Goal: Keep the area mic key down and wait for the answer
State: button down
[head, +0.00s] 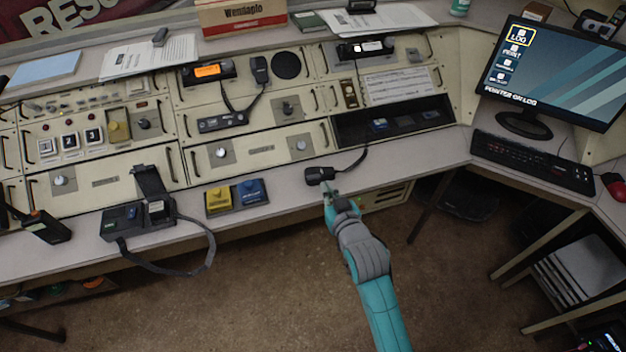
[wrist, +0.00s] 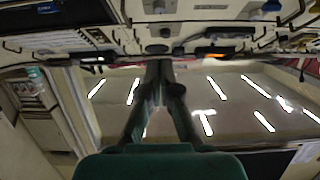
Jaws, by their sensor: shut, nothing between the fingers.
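A small black mic-like piece (head: 320,175) with a cord lies at the front edge of the console desk; I take it for the area mic, but no label on it is readable. My gripper (head: 327,187) is shut and empty, its fingertips right at the near side of this piece. I cannot tell whether they touch it or press a key, as the key itself is too small to make out. In the wrist view my shut fingers (wrist: 160,68) point at the console, and their tips blend with dark parts there.
A yellow block (head: 219,200) and a blue block (head: 251,192) sit left of my gripper on the desk. A black device with a looped strap (head: 135,220) stands further left. The monitor (head: 550,75) and keyboard (head: 533,161) are at right. Open floor lies below the desk.

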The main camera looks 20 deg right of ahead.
send_over(314, 177)
jog(key=v, duration=0.2)
notch_tip(314, 177, down, 3)
jog(key=shift+r, duration=0.1)
notch_tip(314, 177, down, 3)
jog(key=shift+f, duration=0.6)
